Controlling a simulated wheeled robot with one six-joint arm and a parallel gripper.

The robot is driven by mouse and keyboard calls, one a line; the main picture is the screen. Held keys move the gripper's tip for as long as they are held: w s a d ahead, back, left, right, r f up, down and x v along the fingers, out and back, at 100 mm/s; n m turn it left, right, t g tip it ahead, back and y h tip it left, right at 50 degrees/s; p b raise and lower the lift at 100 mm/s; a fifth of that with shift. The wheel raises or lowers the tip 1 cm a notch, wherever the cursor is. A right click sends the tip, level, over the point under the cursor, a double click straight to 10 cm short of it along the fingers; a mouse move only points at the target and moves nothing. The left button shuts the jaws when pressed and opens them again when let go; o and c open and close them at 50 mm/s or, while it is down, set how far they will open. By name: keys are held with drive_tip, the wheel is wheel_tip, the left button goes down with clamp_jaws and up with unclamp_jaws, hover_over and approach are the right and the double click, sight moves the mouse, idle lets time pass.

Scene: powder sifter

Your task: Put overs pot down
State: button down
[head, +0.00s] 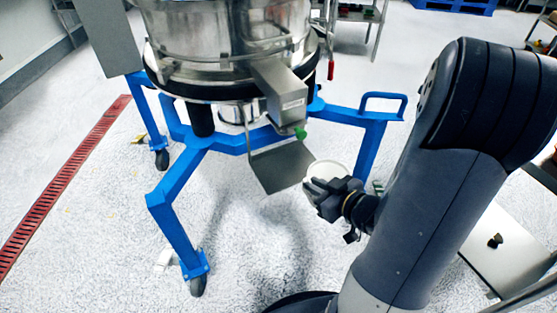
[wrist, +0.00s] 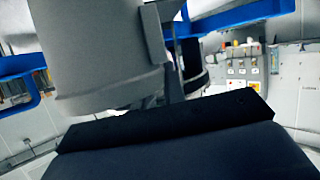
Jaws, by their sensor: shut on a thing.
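The overs pot (head: 326,168) is a pale round pot, partly hidden behind my gripper (head: 318,188) in the head view. My gripper is shut on it and holds it just right of a flat grey plate (head: 281,168). The plate hangs on a bracket below the sifter's slanted metal spout (head: 279,92). I cannot tell whether pot and plate touch. In the wrist view a large grey rounded body, apparently the pot (wrist: 95,50), fills the upper left. The fingertips are hard to make out there.
The steel sifter (head: 225,35) stands on a blue wheeled frame (head: 176,180), whose legs spread around the plate. A steel table (head: 503,240) is at the lower right. A red floor grate (head: 62,180) runs along the left. Floor in front is clear.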

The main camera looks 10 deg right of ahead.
drive_tip(key=w+a+b, duration=0.1)
drive_tip(key=w+a, duration=0.1)
drive_tip(key=w, duration=0.3)
drive_tip(key=w+a+f+b, duration=0.1)
drive_tip(key=w+a, duration=0.1)
drive_tip(key=w, duration=0.3)
drive_tip(key=w+a+b, duration=0.1)
drive_tip(key=w+a, duration=0.2)
drive_tip(key=w, duration=0.2)
drive_tip(key=shift+w+a+f, duration=0.1)
drive_tip(key=shift+f, duration=0.15)
drive_tip(key=c, duration=1.4)
unclamp_jaws()
drive_tip(key=shift+c, duration=0.2)
drive_tip(key=shift+r, duration=0.1)
